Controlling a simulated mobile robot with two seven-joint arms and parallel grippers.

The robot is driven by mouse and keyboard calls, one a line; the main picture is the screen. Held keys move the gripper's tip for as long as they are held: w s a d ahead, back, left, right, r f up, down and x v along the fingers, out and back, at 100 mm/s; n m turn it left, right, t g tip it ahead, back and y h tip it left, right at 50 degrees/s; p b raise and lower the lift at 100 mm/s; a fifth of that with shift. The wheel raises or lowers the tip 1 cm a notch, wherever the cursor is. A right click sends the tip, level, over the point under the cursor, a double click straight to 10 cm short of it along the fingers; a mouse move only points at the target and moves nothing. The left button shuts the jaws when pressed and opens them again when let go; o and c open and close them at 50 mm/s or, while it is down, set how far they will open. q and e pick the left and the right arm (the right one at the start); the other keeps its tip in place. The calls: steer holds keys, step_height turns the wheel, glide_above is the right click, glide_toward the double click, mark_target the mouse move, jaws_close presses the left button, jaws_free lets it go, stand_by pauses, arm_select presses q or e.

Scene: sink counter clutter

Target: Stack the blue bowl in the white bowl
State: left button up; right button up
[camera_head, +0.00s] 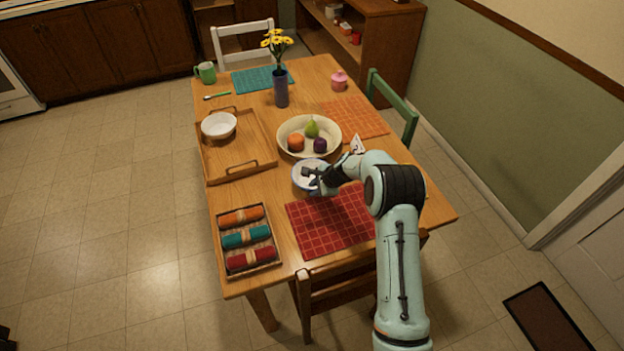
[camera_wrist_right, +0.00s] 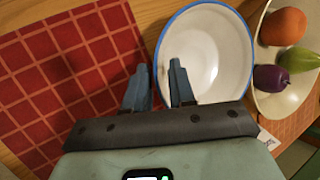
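The blue bowl (camera_head: 298,183), white inside with a blue rim, stands upright on the wooden table near its middle. It shows in the right wrist view (camera_wrist_right: 215,45), empty. My right gripper (camera_head: 313,178) is over the near side of this bowl. In the right wrist view its two fingers (camera_wrist_right: 161,84) are apart, one on each side of the bowl's rim in the picture; I cannot tell whether they touch it. The white bowl (camera_head: 218,125) sits upright and looks empty on the wooden tray (camera_head: 240,153) at the left. My left gripper is not in view.
A cream fruit bowl (camera_head: 284,138) with fruit stands just behind the blue bowl. A vase of yellow flowers (camera_head: 281,90) is farther back. A red placemat (camera_head: 330,222) and a box of rolled napkins (camera_head: 248,240) lie in front. The tray has raised handles.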

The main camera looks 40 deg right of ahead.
steer(key=shift+x, duration=1.25)
steer(key=shift+w+r, duration=0.1)
jaws_close()
